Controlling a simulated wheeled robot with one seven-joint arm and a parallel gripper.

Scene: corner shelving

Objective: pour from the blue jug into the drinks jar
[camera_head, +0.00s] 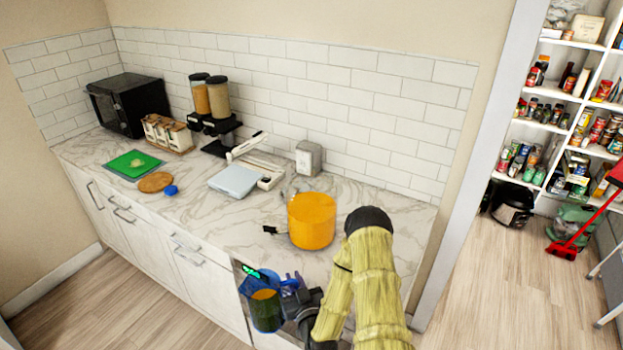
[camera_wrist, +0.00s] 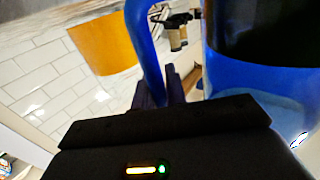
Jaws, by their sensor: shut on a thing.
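The drinks jar (camera_head: 312,222) stands on the counter, filled with orange, with a small dark tap at its left side. It also shows tilted in the wrist view (camera_wrist: 103,43). The blue jug (camera_head: 266,314) is in front of the counter edge, left of and nearer than the jar, and apart from it. It looks roughly upright, with an orange band inside near its top. My gripper (camera_head: 290,287) is shut on the jug's blue handle. In the wrist view, the handle rises from between the fingers (camera_wrist: 172,88) and the jug's body (camera_wrist: 260,85) fills the right side.
A white scale-like appliance (camera_head: 234,180) and a metal napkin holder (camera_head: 309,158) stand behind the jar. Cereal dispensers (camera_head: 210,100), a black microwave (camera_head: 128,103), a green board (camera_head: 132,164) and a round wooden board (camera_head: 155,182) lie farther left. Counter right of the jar is clear.

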